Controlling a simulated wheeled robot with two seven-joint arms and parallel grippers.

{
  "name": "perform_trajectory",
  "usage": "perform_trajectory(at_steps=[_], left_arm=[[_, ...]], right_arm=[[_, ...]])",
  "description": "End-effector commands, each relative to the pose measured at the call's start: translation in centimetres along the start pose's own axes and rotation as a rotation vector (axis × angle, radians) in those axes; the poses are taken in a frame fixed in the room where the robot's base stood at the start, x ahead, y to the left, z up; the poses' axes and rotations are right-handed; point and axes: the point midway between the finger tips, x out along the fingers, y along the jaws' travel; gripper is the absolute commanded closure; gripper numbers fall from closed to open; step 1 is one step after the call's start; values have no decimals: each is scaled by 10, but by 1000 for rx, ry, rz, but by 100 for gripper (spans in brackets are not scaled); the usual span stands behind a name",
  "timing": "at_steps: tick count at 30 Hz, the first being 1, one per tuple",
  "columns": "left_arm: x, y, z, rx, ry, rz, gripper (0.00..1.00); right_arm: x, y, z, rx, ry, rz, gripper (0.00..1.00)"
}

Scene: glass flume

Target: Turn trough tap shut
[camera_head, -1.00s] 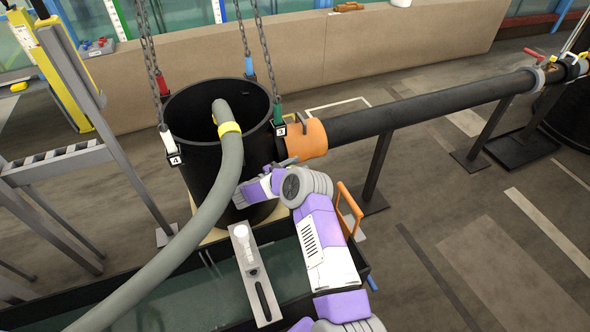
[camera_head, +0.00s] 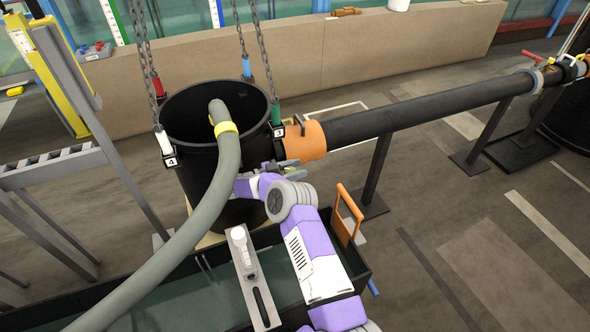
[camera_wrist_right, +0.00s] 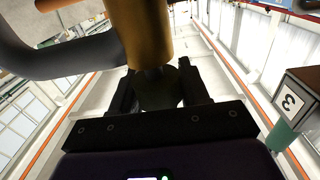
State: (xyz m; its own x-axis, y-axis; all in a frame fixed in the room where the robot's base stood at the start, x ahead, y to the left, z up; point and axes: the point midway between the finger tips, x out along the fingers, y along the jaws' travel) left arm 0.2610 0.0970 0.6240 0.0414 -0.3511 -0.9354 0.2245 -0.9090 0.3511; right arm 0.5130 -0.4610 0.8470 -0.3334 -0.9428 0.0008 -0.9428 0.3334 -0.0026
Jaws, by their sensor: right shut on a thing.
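My right gripper (camera_head: 280,168) is at the right side of the black barrel (camera_head: 185,180), just below the orange collar (camera_head: 303,143) of the black pipe. In the right wrist view, its two dark fingers (camera_wrist_right: 158,95) are shut on a small dark part, which seems to be the trough tap (camera_wrist_right: 158,90). This part sits under the orange cylinder (camera_wrist_right: 148,30). Fingers and wrist hide most of the tap, so its exact angle cannot be told. My left gripper is not in view.
A long trough (camera_head: 358,265) lies below, with a slotted metal bracket (camera_head: 258,295) and an orange frame handle (camera_head: 347,212). A thick grey hose (camera_head: 225,170) hangs into the barrel. Chains hold the barrel's rim. The floor at right is open.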

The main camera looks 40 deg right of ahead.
Motion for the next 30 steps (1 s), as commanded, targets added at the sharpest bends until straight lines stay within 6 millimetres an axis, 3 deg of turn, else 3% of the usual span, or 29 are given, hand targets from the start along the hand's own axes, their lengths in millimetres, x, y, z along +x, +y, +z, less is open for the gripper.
perform_trajectory(at_steps=[1,2,5,16,24,30], left_arm=[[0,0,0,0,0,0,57],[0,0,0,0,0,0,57],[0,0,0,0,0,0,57],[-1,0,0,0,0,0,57],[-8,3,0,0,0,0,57],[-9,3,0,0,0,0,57]], right_arm=[[2,1,2,-6,0,2,85],[2,1,2,-6,0,3,50],[2,1,2,-5,0,2,35],[-6,0,1,-3,-1,-1,35],[-51,0,0,-3,1,-3,35],[-72,0,1,-3,1,0,35]])
